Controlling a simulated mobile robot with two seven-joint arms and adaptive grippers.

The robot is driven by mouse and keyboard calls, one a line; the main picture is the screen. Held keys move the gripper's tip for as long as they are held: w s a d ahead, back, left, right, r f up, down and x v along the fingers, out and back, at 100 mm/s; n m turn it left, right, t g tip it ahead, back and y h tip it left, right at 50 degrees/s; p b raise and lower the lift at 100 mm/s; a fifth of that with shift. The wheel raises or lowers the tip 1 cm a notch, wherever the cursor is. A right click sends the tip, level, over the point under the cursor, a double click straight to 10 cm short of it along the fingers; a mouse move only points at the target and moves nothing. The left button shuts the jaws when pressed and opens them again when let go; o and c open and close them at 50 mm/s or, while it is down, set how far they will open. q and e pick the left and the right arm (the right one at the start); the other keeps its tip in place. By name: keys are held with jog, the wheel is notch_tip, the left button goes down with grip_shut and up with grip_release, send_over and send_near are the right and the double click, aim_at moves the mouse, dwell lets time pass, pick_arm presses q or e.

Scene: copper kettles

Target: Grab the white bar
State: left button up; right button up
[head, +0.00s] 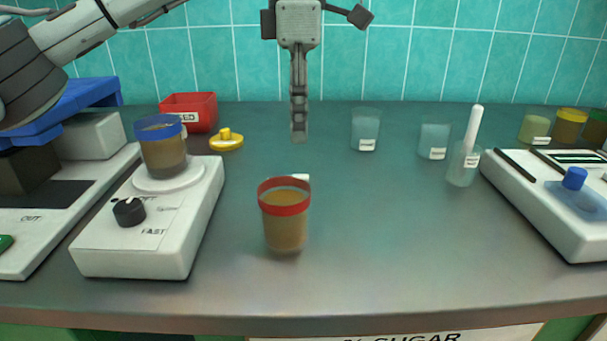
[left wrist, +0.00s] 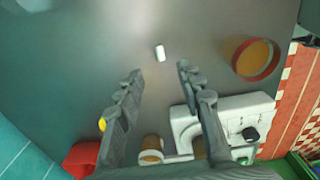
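A small white bar (left wrist: 160,53) lies on the grey counter in the left wrist view. In the head view only a bit of the white bar (head: 301,177) shows, just behind the rim of a red-rimmed cup of brown liquid (head: 285,222). My left gripper (head: 299,138) points down above the counter, behind that cup. In the left wrist view my left gripper (left wrist: 160,72) is open and empty, its fingers apart, with the bar beyond the gap between the fingertips. My right gripper is in neither view.
The red-rimmed cup (left wrist: 253,58) stands near the bar. A white stirrer plate (head: 145,245) with a blue-rimmed cup (head: 163,150) is at left. A yellow object (head: 226,142) and red bin (head: 190,110) are behind.

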aim_at(303, 175)
pick_arm(q)
jog(key=shift+d+f, duration=0.2)
jog(key=shift+f, duration=1.15)
notch_tip(303, 175, down, 5)
jog(key=shift+d+f, duration=0.1)
jog(key=shift+f, duration=0.1)
jog(key=c, duration=0.8)
